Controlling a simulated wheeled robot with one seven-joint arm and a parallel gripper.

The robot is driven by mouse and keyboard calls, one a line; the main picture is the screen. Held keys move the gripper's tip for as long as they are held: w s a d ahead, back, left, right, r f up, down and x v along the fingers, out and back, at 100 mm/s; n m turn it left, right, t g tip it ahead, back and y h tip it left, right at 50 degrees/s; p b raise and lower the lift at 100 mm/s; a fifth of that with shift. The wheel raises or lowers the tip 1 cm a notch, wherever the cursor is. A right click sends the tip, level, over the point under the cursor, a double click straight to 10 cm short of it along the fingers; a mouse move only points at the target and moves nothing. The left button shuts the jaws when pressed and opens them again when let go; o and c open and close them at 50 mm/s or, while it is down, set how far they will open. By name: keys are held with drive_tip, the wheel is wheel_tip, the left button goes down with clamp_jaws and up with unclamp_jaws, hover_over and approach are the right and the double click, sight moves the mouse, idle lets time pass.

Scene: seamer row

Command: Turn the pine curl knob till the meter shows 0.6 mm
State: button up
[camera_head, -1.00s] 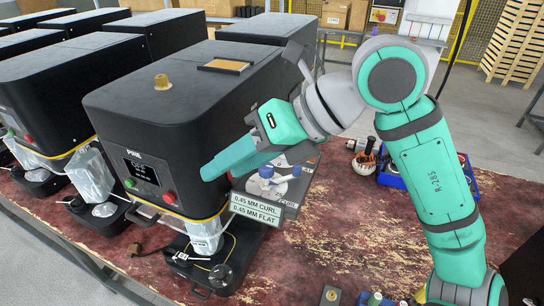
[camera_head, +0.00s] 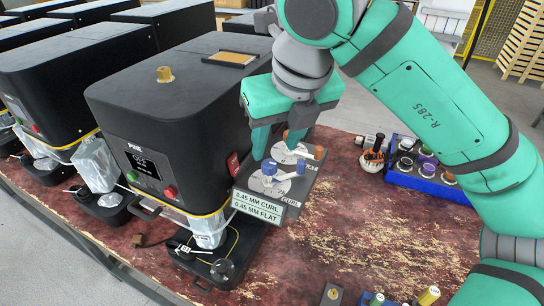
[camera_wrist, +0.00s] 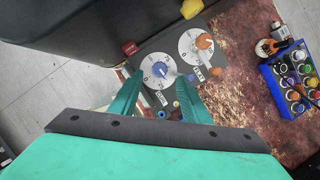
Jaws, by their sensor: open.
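The machine marked PINE (camera_head: 165,110) has a control plate with two white dials at its right side. The nearer dial carries a blue knob (camera_head: 269,167), also visible in the wrist view (camera_wrist: 159,69); lettering beside it seems to read CURL. The farther dial carries an orange knob (camera_wrist: 204,41). A meter sign (camera_head: 258,206) on the plate's front reads 0.45 MM CURL and 0.45 MM FLAT. My gripper (camera_head: 277,148) is open and empty, pointing down over the plate. In the wrist view its fingertips (camera_wrist: 160,80) straddle the blue knob's area; contact cannot be told.
A red piece (camera_wrist: 130,47) is near the dials. A blue rack (camera_head: 425,178) of several coloured pieces stands right. The table's middle front is mostly clear.

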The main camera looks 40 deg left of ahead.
sight(269, 163)
drive_tip(key=shift+x, duration=3.1)
drive_tip(key=shift+s, duration=0.1)
drive_tip(key=c, duration=1)
